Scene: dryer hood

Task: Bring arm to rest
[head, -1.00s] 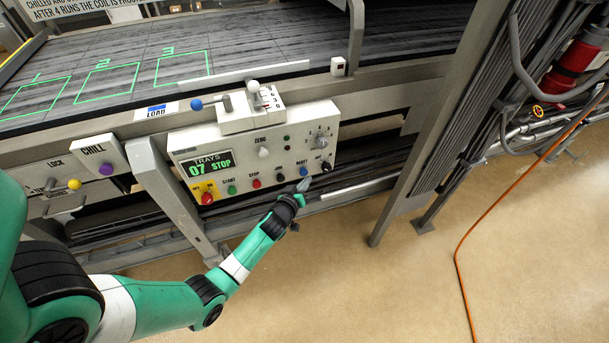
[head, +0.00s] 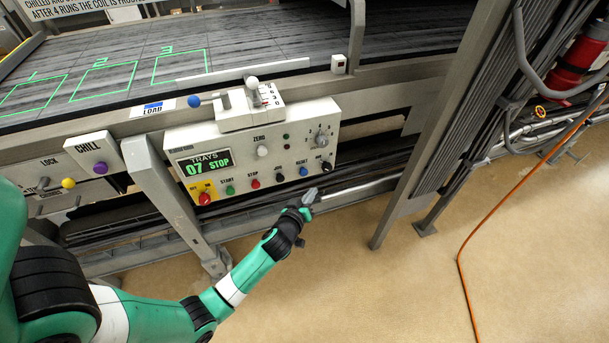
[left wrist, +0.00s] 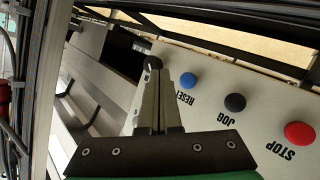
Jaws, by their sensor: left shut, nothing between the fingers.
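My left arm (head: 233,288) comes in from the lower left in the head view. Its gripper (head: 312,195) is shut and empty, just below the lower right part of the white control panel (head: 255,150), apart from it. In the left wrist view the closed fingers (left wrist: 160,85) point towards a black knob (left wrist: 153,62), with the blue RESET button (left wrist: 187,81) to their right. My right gripper is not in view.
A grey slanted post (head: 430,140) stands right of the panel. A CHILL box (head: 95,150) with a purple knob is at the left. An orange hose (head: 480,225) lies on the tan floor (head: 370,290), which is open below the gripper.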

